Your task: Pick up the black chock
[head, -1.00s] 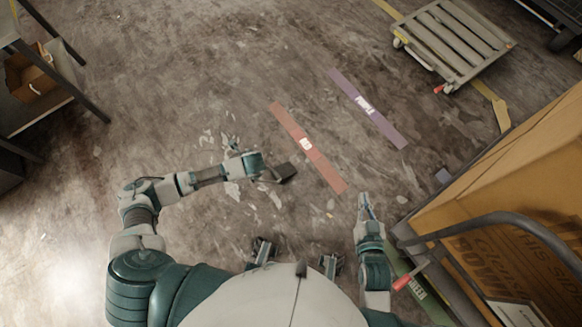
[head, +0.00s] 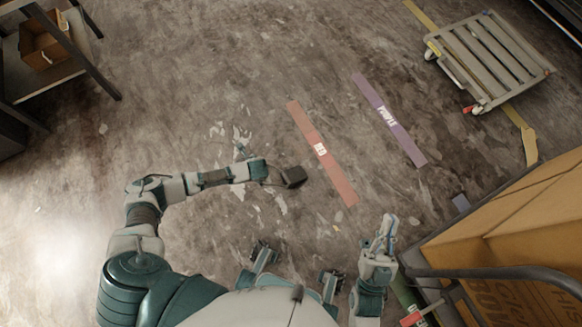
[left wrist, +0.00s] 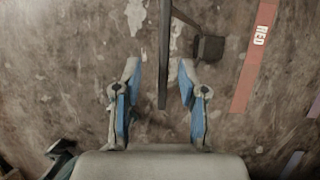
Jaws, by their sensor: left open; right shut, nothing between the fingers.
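The black chock (head: 294,177) is a small dark block on the floor, left of the red strip. It also shows in the left wrist view (left wrist: 209,47), ahead and right of the fingers. A thin dark bar (left wrist: 164,60) runs between the left fingers; I cannot tell for sure whether it belongs to the chock. My left gripper (left wrist: 160,75) is open, its blue-padded fingers either side of the bar without visibly touching it. In the head view it is hard to make out beside the chock. My right gripper (head: 389,222) is shut and empty, right of the chock.
A red strip (head: 328,165) and a purple strip (head: 396,127) lie on the floor. A slatted cart (head: 489,60) stands at top right. A large cardboard box (head: 530,225) is at right. A shelf with a small box (head: 45,42) is at top left. The middle floor is largely clear.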

